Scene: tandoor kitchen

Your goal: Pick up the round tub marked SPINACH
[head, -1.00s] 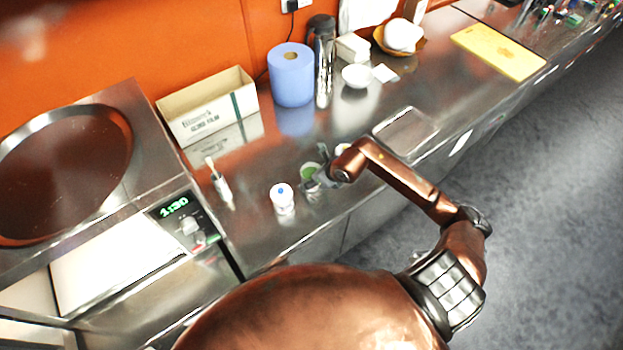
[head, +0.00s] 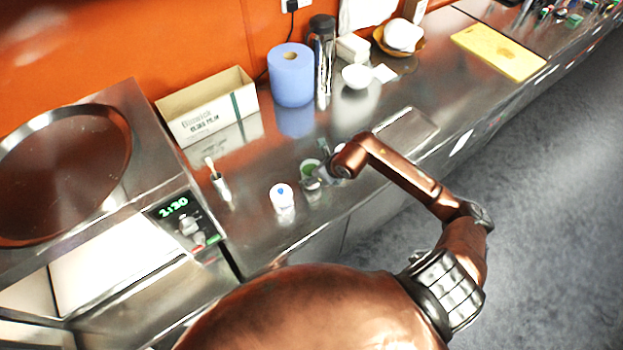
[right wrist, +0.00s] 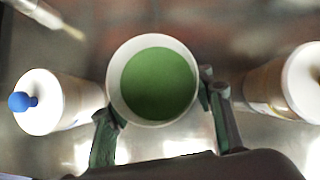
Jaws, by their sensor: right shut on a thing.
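A round white tub with a green top or green contents (right wrist: 158,83) is between the two fingers of my right gripper (right wrist: 163,112) in the right wrist view. The fingers are shut on its sides. The same tub shows small in the head view (head: 309,167), next to my right gripper (head: 318,181), at the counter's front part. No SPINACH lettering can be read from these angles. I cannot tell whether the tub touches the counter. My left gripper is not in view.
A white-lidded tub with a blue knob (right wrist: 40,102) stands close on the left; it also shows in the head view (head: 282,195). Another pale tub (right wrist: 304,82) stands on the right. A brush (head: 218,181), blue roll (head: 291,75) and film box (head: 208,108) stand on the steel counter.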

